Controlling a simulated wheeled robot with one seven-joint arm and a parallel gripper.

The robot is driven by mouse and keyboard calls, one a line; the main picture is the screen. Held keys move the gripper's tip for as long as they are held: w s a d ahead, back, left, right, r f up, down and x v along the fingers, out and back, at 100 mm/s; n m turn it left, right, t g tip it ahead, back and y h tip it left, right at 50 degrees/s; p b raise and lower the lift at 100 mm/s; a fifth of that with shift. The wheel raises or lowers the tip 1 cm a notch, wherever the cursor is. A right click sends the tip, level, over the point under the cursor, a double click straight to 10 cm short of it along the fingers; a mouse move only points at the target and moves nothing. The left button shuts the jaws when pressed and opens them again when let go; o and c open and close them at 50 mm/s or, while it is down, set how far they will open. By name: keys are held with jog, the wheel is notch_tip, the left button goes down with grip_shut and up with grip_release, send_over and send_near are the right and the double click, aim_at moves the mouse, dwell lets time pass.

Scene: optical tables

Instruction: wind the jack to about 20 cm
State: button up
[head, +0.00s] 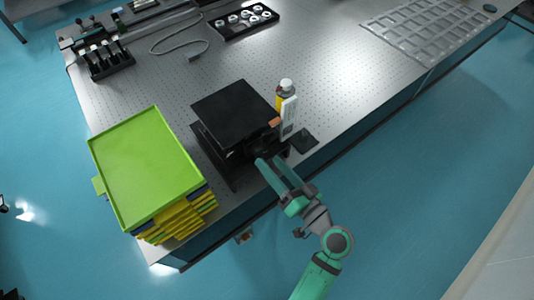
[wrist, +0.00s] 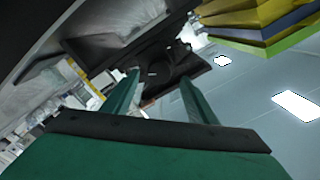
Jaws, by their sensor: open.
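The black lab jack (head: 236,112) stands near the front edge of the optical table, its flat top plate raised above its base. A dark round knob (head: 264,148) is on its side facing my arm. My gripper (head: 270,161) is open beside this knob. In the wrist view, the two green fingers of my gripper (wrist: 159,76) are spread, with the dark knob (wrist: 160,66) between or just beyond their tips; I cannot tell if they touch it. An upright white gauge (head: 288,118) with an orange pointer stands right of the jack.
A bottle with a white cap (head: 286,88) stands behind the gauge. A green tray (head: 146,165) tops a yellow and blue stack at the left. A black rack (head: 106,62), a cable (head: 180,44) and a parts tray (head: 244,22) lie farther back. The table's middle right is clear.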

aim_at(263, 153)
jog(key=shift+x, duration=2.35)
jog(key=c, duration=1.1)
jog(key=shift+o, duration=0.2)
jog(key=shift+w+d, duration=0.1)
jog(key=shift+d, duration=0.25)
jog(key=shift+a, duration=0.15)
jog(key=shift+f, duration=0.15)
